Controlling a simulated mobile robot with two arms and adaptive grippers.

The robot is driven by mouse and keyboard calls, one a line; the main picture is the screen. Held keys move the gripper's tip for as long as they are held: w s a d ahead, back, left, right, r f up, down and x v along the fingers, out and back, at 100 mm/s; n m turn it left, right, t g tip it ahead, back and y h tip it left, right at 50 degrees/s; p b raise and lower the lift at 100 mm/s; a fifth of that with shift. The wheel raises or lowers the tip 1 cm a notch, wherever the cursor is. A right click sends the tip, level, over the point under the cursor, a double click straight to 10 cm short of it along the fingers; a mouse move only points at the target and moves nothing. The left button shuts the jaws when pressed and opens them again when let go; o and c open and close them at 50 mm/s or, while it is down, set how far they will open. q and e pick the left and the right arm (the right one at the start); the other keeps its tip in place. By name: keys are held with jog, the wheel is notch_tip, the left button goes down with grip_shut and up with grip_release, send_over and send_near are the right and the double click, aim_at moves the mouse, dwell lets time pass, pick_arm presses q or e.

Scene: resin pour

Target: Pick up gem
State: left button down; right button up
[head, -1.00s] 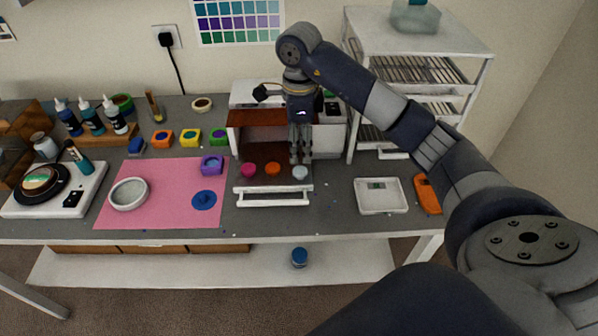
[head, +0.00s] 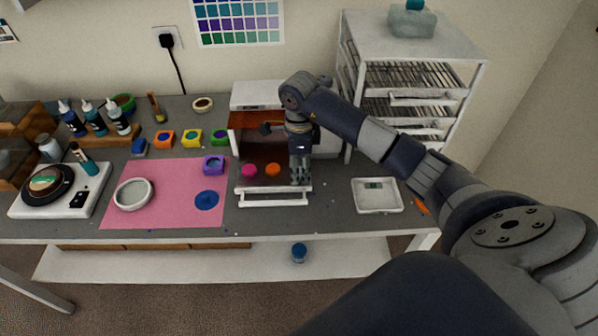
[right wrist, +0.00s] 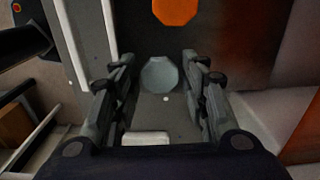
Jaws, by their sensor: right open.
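A pale blue-grey gem (right wrist: 160,74) lies on the dark pulled-out tray of the small white oven, between the fingers of my right gripper in the right wrist view. My right gripper (head: 300,183) points down over the right part of the tray and is open. In the head view it hides the pale gem. An orange gem (head: 273,169) and a pink gem (head: 249,170) lie on the tray to its left. The orange one also shows beyond the fingertips in the right wrist view (right wrist: 175,10). My left gripper is not in view.
The tray's white front handle (head: 272,200) sticks out near the table edge. A pink mat (head: 125,190) with a round dish (head: 133,194) lies left.

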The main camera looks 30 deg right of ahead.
jog(key=c, duration=0.6)
jog(key=shift+c, duration=0.2)
jog(key=shift+r, duration=0.15)
